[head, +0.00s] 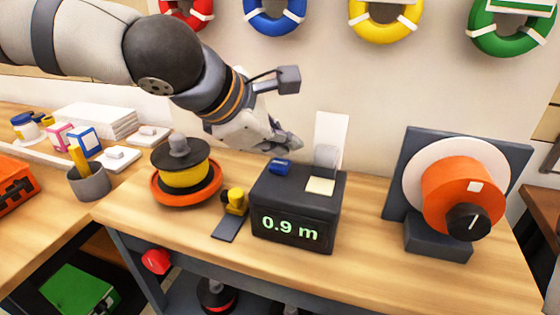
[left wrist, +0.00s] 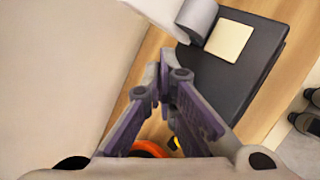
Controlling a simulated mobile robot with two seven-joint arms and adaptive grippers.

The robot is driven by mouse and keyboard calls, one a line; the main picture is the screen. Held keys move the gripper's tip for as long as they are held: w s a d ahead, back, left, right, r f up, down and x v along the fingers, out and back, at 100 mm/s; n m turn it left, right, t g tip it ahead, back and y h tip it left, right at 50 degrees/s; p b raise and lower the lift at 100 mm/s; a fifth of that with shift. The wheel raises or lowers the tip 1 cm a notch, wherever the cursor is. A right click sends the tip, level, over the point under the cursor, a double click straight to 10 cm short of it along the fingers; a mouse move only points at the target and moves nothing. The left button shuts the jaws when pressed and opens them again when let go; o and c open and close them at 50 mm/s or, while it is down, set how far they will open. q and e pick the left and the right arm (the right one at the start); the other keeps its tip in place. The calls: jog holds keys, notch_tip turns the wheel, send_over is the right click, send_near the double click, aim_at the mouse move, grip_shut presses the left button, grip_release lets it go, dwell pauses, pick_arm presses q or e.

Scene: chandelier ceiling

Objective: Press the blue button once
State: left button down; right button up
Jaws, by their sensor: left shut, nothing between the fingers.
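The blue button (head: 279,166) sits on the top left part of a dark box (head: 290,203) with a lit display reading "0.9 m". The box stands on the wooden workbench. My left gripper (head: 291,146) is shut and empty. Its fingertips point right and down, a little above and behind the button in the head view, apparently apart from it. In the left wrist view the shut fingers (left wrist: 164,78) are beside the box's dark top (left wrist: 235,65); the blue button does not show there and is probably hidden by the fingers. My right gripper is not in view.
A grey roll (head: 326,156) with white paper and a cream pad (head: 320,186) are on the box. A yellow and orange spool (head: 186,178) and a small yellow-topped stand (head: 234,203) are to its left. An orange drum on a stand (head: 455,195) is to the right.

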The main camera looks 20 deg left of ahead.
aim_at(282, 165)
pick_arm(q)
jog(key=shift+f, duration=0.1)
jog(key=shift+f, duration=0.3)
jog(key=shift+f, duration=0.6)
dwell(0.6)
jog(key=shift+r, duration=1)
jog(key=shift+r, duration=2.5)
